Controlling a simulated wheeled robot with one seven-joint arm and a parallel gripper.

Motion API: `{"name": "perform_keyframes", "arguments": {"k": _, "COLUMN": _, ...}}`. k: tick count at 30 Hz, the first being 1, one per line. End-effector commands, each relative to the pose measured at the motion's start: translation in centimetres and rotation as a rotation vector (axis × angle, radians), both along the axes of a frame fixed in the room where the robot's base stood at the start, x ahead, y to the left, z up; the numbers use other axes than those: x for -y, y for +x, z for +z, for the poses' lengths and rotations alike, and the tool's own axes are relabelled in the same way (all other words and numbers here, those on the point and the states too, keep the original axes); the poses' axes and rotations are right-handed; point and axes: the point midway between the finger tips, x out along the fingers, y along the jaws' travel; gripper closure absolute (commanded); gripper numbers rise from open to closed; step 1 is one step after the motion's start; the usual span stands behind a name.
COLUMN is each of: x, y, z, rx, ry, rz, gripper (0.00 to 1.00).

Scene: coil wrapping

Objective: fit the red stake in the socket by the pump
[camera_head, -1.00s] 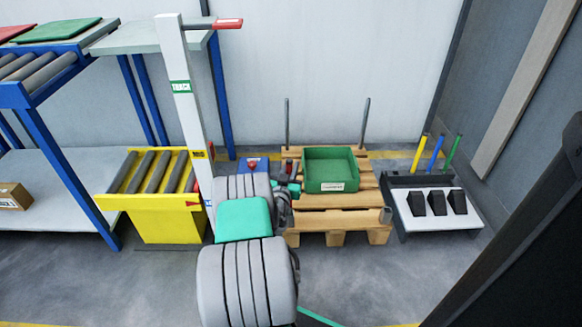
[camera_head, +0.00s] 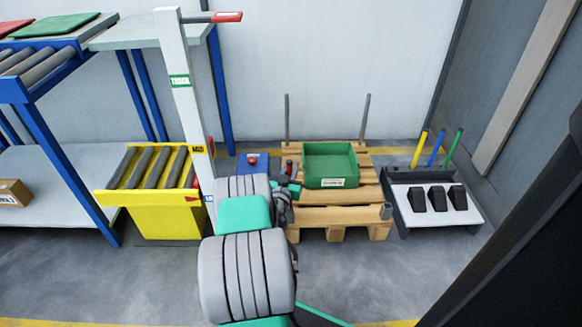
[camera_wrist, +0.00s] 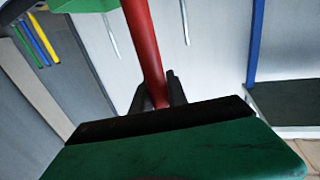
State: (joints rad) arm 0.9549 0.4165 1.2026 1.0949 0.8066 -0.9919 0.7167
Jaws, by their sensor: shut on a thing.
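My gripper (camera_wrist: 158,97) is shut on the red stake (camera_wrist: 143,45), which runs up from between the dark fingers in the wrist view. In the head view my gripper (camera_head: 287,190) is partly hidden by my arm, at the left edge of the wooden pallet (camera_head: 340,217). A small red end of the stake shows there beside the green bin. A blue unit with a red knob (camera_head: 253,161), perhaps the pump, stands just left of my gripper. The socket cannot be made out; my arm covers much of that area.
A green bin (camera_head: 331,166) sits on the pallet, with two grey posts behind. A grey rack (camera_head: 410,222) with yellow, blue and green sticks stands right. A white post (camera_head: 182,95) and yellow roller stand (camera_head: 160,215) are left. Floor at front right is clear.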

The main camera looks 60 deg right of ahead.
Motion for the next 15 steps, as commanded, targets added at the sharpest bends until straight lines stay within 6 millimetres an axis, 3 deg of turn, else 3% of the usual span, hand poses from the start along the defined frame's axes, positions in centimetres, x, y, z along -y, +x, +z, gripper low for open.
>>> {"name": "perform_keyframes", "arguments": {"k": 15, "x": 0.0, "y": 0.0, "z": -1.3, "rx": 0.000, "ry": -0.001, "rz": 0.001, "gripper": 1.00}}
